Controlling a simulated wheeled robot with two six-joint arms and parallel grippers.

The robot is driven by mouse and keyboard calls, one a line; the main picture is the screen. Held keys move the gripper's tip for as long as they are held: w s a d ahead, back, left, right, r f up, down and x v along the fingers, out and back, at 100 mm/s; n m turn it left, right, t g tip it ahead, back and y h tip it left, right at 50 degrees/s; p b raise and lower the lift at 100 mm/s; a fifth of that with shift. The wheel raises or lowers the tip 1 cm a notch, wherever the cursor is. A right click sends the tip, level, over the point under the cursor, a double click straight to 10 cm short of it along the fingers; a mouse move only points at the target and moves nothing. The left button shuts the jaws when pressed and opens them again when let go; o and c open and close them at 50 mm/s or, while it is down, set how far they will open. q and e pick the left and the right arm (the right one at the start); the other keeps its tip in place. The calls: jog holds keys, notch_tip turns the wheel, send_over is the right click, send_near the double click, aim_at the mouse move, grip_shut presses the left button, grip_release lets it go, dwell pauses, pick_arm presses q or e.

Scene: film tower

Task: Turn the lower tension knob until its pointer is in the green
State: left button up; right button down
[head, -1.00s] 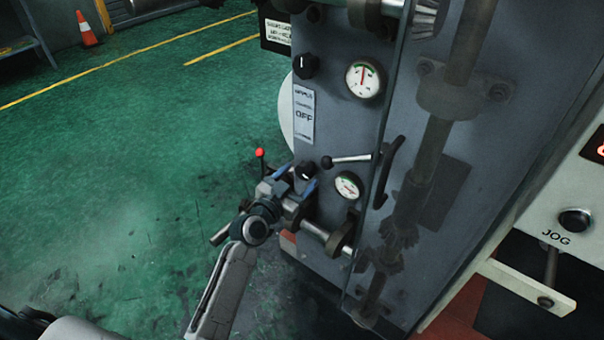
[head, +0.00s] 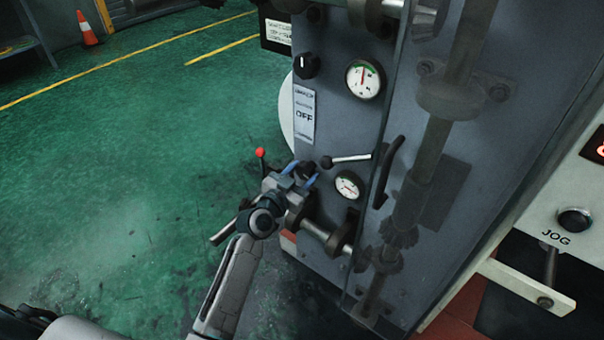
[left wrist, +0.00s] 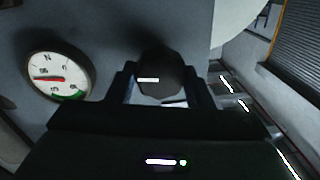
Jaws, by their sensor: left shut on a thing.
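The lower tension knob (head: 307,169) is black and sits on the grey machine panel, left of the lower gauge (head: 347,186). My left gripper (head: 303,175) is shut on this knob, with a blue finger on either side. In the left wrist view the knob (left wrist: 160,76) shows between the fingers, with a white mark on its face. The gauge also shows there (left wrist: 60,78). Its red pointer lies outside the green band, which is at the dial's lower right in that view. My right gripper is not in view.
A black-knobbed lever (head: 346,159) is close right of my gripper. A roller shaft (head: 325,236) sticks out below. Green floor is open at left.

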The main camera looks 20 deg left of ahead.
pick_arm(q)
jog(key=shift+n, duration=0.3)
jog(key=shift+r+n+p, duration=0.1)
jog(key=shift+n+p, duration=0.4)
jog(key=shift+n, duration=0.2)
jog(key=n+p, duration=0.2)
jog(key=n, duration=0.4)
jog(key=shift+a+g+p, duration=0.1)
jog(key=shift+g+p, duration=0.25)
jog(key=shift+g, duration=0.05)
jog(key=n+p, duration=0.1)
jog(key=n, duration=0.3)
jog(key=shift+a+p, duration=0.1)
jog(key=shift+p, duration=0.25)
jog(key=n+p, duration=0.1)
jog(key=n, duration=0.3)
jog(key=shift+h, duration=0.4)
jog(key=shift+n+g+p, duration=0.3)
jog(key=shift+n+p, duration=0.2)
jog(key=shift+n, duration=1.1)
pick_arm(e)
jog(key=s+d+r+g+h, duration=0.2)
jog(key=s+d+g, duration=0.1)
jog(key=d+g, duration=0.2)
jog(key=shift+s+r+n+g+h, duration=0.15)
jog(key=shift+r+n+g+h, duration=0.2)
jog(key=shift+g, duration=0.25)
pick_arm(q)
jog(key=shift+f, duration=0.2)
